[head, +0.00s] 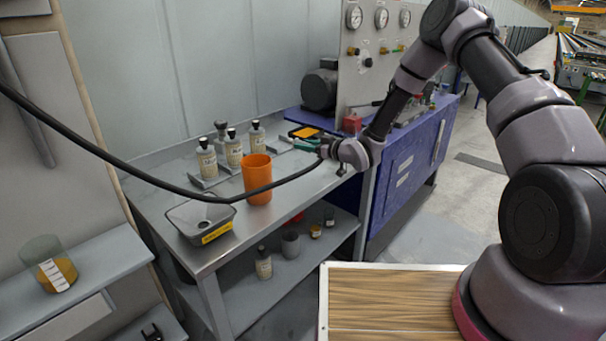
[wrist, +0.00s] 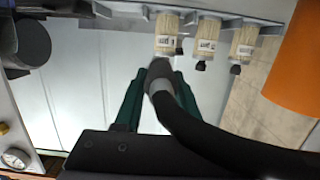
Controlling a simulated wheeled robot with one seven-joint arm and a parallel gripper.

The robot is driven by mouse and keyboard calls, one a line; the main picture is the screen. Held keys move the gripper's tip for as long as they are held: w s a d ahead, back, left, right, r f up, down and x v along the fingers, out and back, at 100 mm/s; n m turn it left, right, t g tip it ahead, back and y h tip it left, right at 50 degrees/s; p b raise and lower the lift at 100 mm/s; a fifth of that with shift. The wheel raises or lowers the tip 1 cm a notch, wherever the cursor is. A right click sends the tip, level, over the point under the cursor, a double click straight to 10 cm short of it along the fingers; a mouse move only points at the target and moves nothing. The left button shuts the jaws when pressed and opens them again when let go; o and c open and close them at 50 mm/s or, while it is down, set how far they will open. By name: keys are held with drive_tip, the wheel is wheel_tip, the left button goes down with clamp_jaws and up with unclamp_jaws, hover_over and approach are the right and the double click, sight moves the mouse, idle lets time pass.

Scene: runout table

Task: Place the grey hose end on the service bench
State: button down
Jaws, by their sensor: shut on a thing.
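The grey hose end (wrist: 160,72) shows between my green fingers in the wrist view. My gripper (wrist: 158,90) is shut on it; in the head view my gripper (head: 306,146) appears over the right part of the steel bench (head: 292,182). The black hose (head: 140,171) runs from the left edge of the head view, sagging across the front of the bench up to my gripper. The hose end is mostly hidden by the fingers in the head view. I cannot tell its exact height above the bench top.
Several labelled bottles (head: 233,148) stand at the bench's back. An orange cup (head: 257,180) and a grey tray with a yellow label (head: 202,218) stand nearer the front left. A blue cabinet with a gauge panel (head: 373,55) adjoins on the right. The front right bench top looks clear.

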sight(305, 176)
wheel_tip(305, 176, down, 9)
drive_tip(key=shift+f, duration=0.2)
drive_tip(key=shift+s+f, duration=0.1)
drive_tip(key=c, duration=0.5)
unclamp_jaws()
